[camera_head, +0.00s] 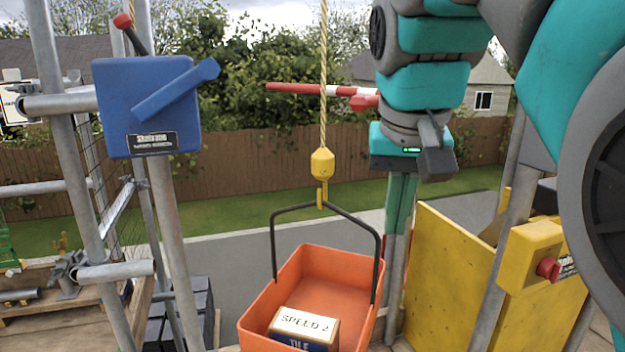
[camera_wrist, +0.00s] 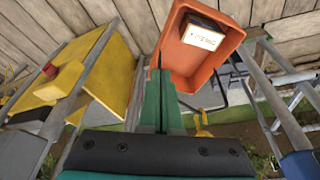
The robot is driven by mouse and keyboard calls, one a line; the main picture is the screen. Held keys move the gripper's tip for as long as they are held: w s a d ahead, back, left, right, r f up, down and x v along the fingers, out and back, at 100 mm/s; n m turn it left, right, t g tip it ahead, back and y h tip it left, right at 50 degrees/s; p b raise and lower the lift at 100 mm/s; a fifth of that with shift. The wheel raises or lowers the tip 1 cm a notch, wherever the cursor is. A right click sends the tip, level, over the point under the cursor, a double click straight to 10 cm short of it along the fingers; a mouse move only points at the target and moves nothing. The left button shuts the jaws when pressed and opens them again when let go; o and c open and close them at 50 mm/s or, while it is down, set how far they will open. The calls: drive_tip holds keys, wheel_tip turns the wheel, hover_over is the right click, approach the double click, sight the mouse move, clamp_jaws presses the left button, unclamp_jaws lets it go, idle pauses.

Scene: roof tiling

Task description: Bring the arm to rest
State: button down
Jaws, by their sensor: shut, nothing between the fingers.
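My arm, teal and grey, comes in from the upper right in the head view. My gripper (camera_head: 398,228) hangs from it with its green fingers pointing down, between the orange basket (camera_head: 312,272) and the yellow panel (camera_head: 438,275). In the wrist view the fingers of my gripper (camera_wrist: 160,75) lie together, with nothing seen between them. The basket (camera_wrist: 205,75) shows just beyond them there. I cannot tell whether the fingers touch anything.
The basket hangs by its dark handle from a yellow hook (camera_head: 322,165) on a rope and holds a box labelled SPEED 2 (camera_head: 303,328). A blue lever box (camera_head: 147,105) on scaffold poles stands left. A yellow box with a red button (camera_head: 530,255) is right.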

drive_tip(key=s+d+f+g, duration=0.1)
drive_tip(key=s+f, duration=0.5)
drive_tip(key=f, duration=0.4)
drive_tip(key=s+d+f+n+g, duration=0.1)
drive_tip(key=s+d+f+g, duration=0.1)
drive_tip(key=s+f, duration=0.4)
drive_tip(key=s+d+f+g, duration=0.1)
drive_tip(key=s+f, duration=0.5)
drive_tip(key=f, duration=1)
drive_tip(key=shift+s+d+g, duration=0.3)
drive_tip(key=shift+s+g, duration=0.1)
drive_tip(key=shift+g, duration=0.2)
